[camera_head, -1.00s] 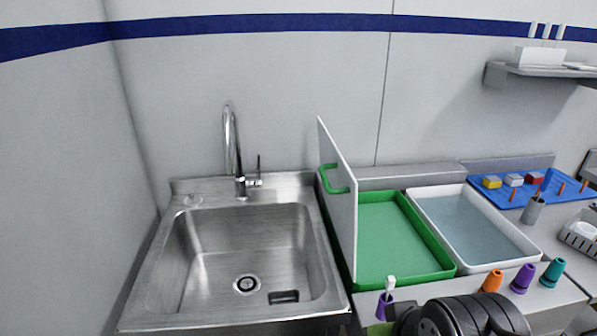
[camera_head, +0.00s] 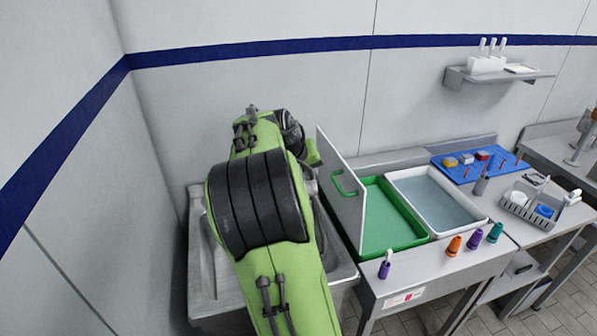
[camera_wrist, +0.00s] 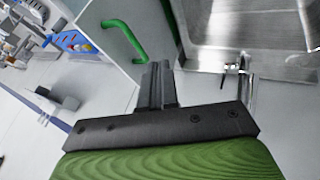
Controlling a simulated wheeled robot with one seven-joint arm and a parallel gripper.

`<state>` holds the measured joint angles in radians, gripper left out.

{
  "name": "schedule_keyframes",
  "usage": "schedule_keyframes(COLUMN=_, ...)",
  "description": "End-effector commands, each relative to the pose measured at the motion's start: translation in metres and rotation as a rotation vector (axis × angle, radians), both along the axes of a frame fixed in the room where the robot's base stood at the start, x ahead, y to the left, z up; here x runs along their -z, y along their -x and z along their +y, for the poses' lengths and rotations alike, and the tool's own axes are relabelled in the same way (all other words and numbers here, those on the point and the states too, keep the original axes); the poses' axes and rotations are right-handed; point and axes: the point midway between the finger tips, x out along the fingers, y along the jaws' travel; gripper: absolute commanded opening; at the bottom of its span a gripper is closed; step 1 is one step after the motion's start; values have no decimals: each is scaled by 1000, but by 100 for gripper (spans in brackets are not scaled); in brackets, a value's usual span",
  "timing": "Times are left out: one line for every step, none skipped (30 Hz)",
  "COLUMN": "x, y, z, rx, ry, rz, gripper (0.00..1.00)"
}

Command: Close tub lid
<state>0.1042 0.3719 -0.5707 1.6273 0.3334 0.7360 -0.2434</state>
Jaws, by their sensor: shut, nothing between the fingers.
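The green tub (camera_head: 398,226) sits in the counter to the right of the sink. Its white lid (camera_head: 342,200) stands upright, hinged along the tub's left edge, with a green handle (camera_head: 345,184) on its left face. In the wrist view the lid (camera_wrist: 142,22) and its handle (camera_wrist: 126,38) are just beyond my gripper (camera_wrist: 159,68). The fingers are shut and empty, and appear apart from the handle. In the head view my arm reaches over the sink, left of the lid, and hides the fingers.
The steel sink (camera_head: 205,285) lies under my arm; its tap shows in the wrist view (camera_wrist: 240,64). A white tray of water (camera_head: 440,205) adjoins the tub. Purple, orange and teal cones (camera_head: 494,232) stand along the front edge. A blue board (camera_head: 470,167) lies behind.

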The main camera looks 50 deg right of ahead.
Motion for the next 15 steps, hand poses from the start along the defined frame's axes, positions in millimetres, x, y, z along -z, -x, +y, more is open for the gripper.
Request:
schedule_keyframes(x=13, y=0, z=-7, rx=1, ry=-1, rz=5, gripper=0)
schedule_keyframes(x=19, y=-1, z=-11, rx=2, ry=-1, rz=5, gripper=0)
schedule_keyframes(x=26, y=-2, z=-15, rx=1, ry=-2, rz=5, gripper=0)
schedule_keyframes(x=31, y=-2, z=-20, rx=3, ry=-2, rz=4, gripper=0)
schedule_keyframes(x=37, y=-3, z=-23, rx=1, ry=-2, rz=5, gripper=0)
schedule_keyframes(x=44, y=-3, z=-28, rx=2, ry=-2, rz=4, gripper=0)
schedule_keyframes(x=49, y=-4, z=-32, rx=0, ry=-3, rz=5, gripper=0)
schedule_keyframes(x=55, y=-5, z=-36, rx=1, ry=-2, rz=5, gripper=0)
schedule_keyframes(x=62, y=-5, z=-40, rx=1, ry=-4, rz=3, gripper=0)
schedule_keyframes(x=63, y=-3, z=-45, rx=3, ry=-3, rz=2, gripper=0)
schedule_keyframes(x=62, y=0, z=-51, rx=4, ry=-1, rz=0, gripper=0)
schedule_keyframes(x=62, y=4, z=-56, rx=2, ry=-2, rz=0, gripper=0)
schedule_keyframes(x=62, y=7, z=-60, rx=2, ry=-2, rz=0, gripper=0)
schedule_keyframes(x=62, y=8, z=-63, rx=1, ry=-2, rz=0, gripper=0)
schedule_keyframes(x=63, y=10, z=-67, rx=0, ry=-2, rz=-1, gripper=0)
